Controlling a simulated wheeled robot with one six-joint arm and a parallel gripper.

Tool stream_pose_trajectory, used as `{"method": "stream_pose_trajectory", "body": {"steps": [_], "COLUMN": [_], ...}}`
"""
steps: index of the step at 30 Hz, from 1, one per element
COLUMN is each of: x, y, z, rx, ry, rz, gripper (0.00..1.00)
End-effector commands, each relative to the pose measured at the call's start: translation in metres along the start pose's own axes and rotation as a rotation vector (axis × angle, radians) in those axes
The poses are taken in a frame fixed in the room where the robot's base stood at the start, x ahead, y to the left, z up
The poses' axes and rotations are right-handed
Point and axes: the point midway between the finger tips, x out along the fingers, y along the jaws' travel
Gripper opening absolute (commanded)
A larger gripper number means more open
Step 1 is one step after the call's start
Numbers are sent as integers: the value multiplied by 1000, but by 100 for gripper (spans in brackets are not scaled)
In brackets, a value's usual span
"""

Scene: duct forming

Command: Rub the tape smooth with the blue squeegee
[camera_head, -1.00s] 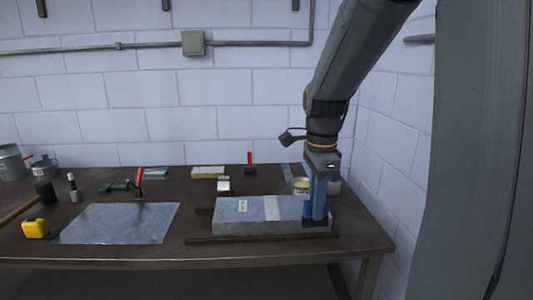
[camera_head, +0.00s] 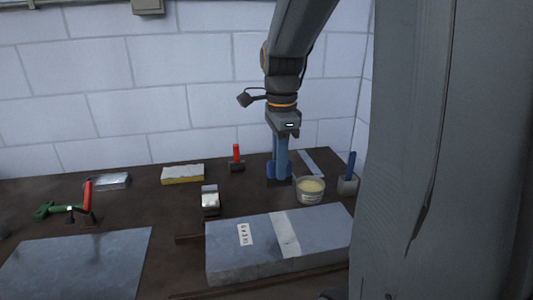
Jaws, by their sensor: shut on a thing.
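The grey duct (camera_head: 262,237) lies on the dark bench, lower right of centre. A pale strip of tape (camera_head: 286,234) runs across its top and down its front face. My gripper (camera_head: 280,160) points down over the bench behind the duct, apart from the tape. It is shut on the blue squeegee (camera_head: 272,171), whose blue body shows at and beside the fingers. The squeegee's lower edge is at or just above the bench top; I cannot tell if it touches.
A tub of cream paste (camera_head: 310,190) stands just right of the squeegee, with a grey pot holding a blue handle (camera_head: 351,166) beyond. A red-handled tool (camera_head: 236,158), a yellow-white block (camera_head: 183,173) and a small dispenser (camera_head: 210,200) stand left. A metal sheet (camera_head: 75,264) lies front left.

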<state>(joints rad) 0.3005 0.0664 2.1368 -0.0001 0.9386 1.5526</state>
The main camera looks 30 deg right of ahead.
Motion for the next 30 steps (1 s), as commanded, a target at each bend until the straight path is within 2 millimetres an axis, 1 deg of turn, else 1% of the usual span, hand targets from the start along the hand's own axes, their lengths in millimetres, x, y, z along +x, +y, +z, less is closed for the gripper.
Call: {"method": "stream_pose_trajectory", "body": {"steps": [5, 15, 18, 30], "x": [5, 35, 40, 40], "y": [0, -1, -1, 0], "z": [0, 0, 0, 1], "rx": [1, 0, -1, -2], "ry": [0, 0, 0, 0], "rz": [0, 0, -1, 0], "gripper": [0, 0, 0, 0]}}
